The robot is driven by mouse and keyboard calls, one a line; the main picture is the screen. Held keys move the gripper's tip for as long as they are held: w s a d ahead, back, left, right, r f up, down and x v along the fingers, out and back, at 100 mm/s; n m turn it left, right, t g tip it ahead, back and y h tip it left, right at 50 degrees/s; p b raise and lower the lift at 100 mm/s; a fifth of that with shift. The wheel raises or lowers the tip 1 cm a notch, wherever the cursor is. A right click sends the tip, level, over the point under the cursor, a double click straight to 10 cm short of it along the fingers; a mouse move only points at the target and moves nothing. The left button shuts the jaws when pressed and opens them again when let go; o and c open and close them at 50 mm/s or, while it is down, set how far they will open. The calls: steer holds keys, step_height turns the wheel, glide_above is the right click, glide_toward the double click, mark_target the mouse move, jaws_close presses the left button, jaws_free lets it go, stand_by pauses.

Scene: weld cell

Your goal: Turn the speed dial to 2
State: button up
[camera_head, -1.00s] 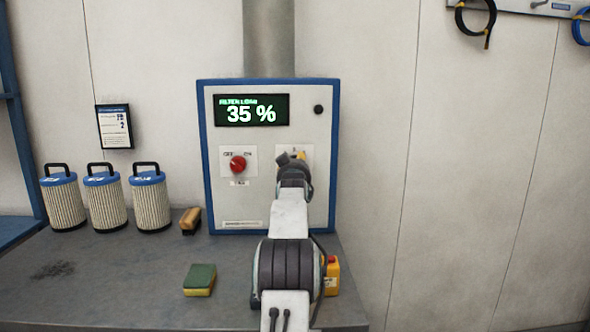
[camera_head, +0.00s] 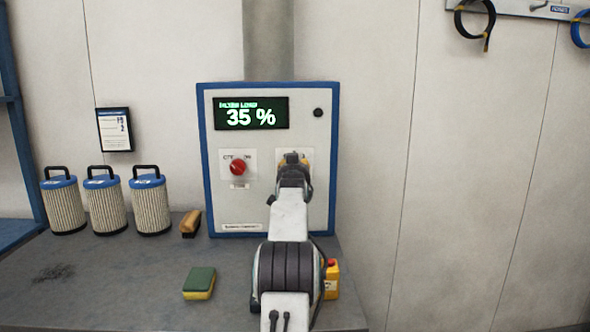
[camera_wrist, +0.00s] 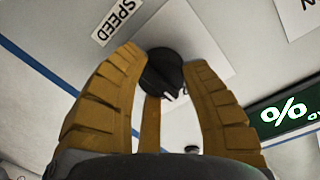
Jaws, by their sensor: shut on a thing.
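The black speed dial (camera_wrist: 163,72) shows in the wrist view on a white plate beside a label reading SPEED (camera_wrist: 117,21). A light pointer mark is visible on its lower edge; the number it points at cannot be read. My gripper (camera_wrist: 166,60) has its yellow-brown fingers on both sides of the dial, shut on it. In the head view my gripper (camera_head: 293,160) is in front of the right side of the control panel (camera_head: 226,207) and hides the dial.
The panel has a display (camera_head: 251,113) reading 35 % and a red switch (camera_head: 237,167) left of my gripper. Several filter cartridges (camera_head: 105,208), a brush (camera_head: 190,224), a sponge (camera_head: 199,283) and a yellow box with a red button (camera_head: 332,280) stand on the bench (camera_head: 120,275).

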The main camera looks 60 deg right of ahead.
steer(key=shift+w+f, duration=0.2)
steer(key=shift+f, duration=0.05)
steer(key=o, duration=1)
steer(key=shift+w, duration=0.1)
steer(key=shift+o, duration=1.1)
steer(key=shift+r, duration=0.15)
steer(key=v, duration=1.2)
